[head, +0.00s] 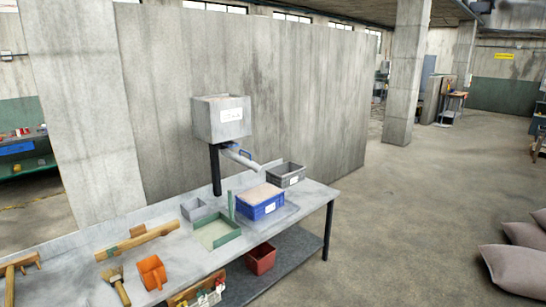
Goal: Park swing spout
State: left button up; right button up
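The swing spout (240,158) is a light grey tube that slopes down to the right from under a grey hopper box (221,120) with a white label. A small blue handle (245,153) shows by the spout. A black post (215,172) carries the hopper above the bench. The spout's lower end is near the left side of a grey bin (285,176) and behind a blue bin (262,210) filled with pale grain. I cannot tell which bin it is above. Neither of my grippers is in view.
The grey bench (315,197) also holds a green-edged tray (216,239), a small grey box (199,207), a wooden mallet (136,242), an orange scoop (152,272) and a brush (115,280). A red bin (261,260) sits on the lower shelf. Sacks (518,268) lie at right; the floor between is clear.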

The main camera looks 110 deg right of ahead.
aim_at(247, 163)
jog(key=z, duration=4.1)
jog(key=i, duration=1.65)
jog(key=z, duration=0.3)
jog(key=i, duration=1.5)
jog(key=u, duration=0.4)
